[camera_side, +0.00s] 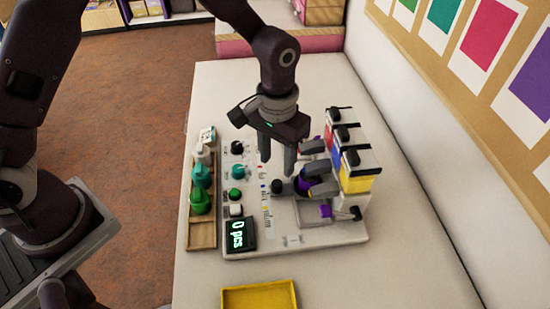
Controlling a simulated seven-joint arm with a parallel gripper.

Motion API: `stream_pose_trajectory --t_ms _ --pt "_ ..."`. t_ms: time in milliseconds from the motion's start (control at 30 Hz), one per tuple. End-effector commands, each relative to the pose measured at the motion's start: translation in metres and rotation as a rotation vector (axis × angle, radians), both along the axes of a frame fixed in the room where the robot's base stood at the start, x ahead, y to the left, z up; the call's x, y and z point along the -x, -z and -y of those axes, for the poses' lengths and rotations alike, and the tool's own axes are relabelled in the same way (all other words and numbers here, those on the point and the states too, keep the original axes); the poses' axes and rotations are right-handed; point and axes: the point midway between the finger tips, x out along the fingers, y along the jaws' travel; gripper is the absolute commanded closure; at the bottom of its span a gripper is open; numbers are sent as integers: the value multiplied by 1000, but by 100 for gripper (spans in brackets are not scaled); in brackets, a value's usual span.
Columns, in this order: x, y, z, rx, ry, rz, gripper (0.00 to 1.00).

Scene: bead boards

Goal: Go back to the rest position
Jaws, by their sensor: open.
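My gripper (277,160) hangs over the white bead board (290,248), pointing down, with its two fingers apart and nothing seen between them. It is left of the dispensers with red, blue and yellow (357,184) contents. The fingertips look close above the board's face, but I cannot tell whether they touch it. The arm hides part of the board's far side.
A wooden tray (202,238) with green and teal pieces (201,201) stands left of the board. A display (240,234) reads "0 pcs". A yellow tray (259,297) lies in front. A wall with coloured cards (487,32) rises at right. The table's near right is clear.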

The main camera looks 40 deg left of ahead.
Motion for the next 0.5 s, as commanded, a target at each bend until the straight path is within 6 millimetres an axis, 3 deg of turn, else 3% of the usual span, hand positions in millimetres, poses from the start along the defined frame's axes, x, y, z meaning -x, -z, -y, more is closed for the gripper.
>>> stream_pose_trajectory --t_ms 67,167,233,300,400,500 --pt "1 -18 -6 8 -4 20 55" --pt "11 -72 -28 30 -8 83 55" --pt "30 -118 -51 44 -8 142 55" --pt "58 -157 -74 51 -7 204 55" --pt "107 -196 -103 50 -6 298 55" --pt "156 -213 -124 36 -5 383 55"
